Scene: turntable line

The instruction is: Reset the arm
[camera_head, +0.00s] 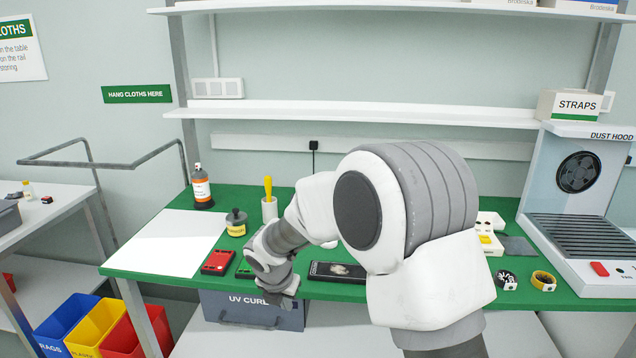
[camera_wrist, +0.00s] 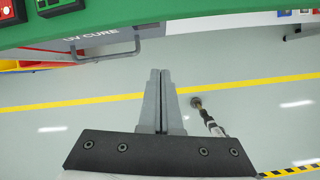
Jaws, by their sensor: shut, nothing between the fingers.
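My gripper (camera_wrist: 160,75) is shut, its two grey fingers pressed together with nothing between them. In the wrist view it points over the floor in front of the green bench (camera_wrist: 120,17). In the head view my arm reaches across the front of the bench (camera_head: 130,262), and my gripper (camera_head: 285,302) hangs near the front edge, before the grey UV CURE drawer (camera_head: 225,308). The arm hides part of the bench top behind it.
On the bench are a white sheet (camera_head: 165,243), a red box (camera_head: 218,262), a black tray (camera_head: 338,272), a bottle (camera_head: 202,188) and tape rolls (camera_head: 543,281). The dust hood (camera_head: 575,220) stands at right. Blue, yellow and red bins (camera_head: 98,322) stand below left.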

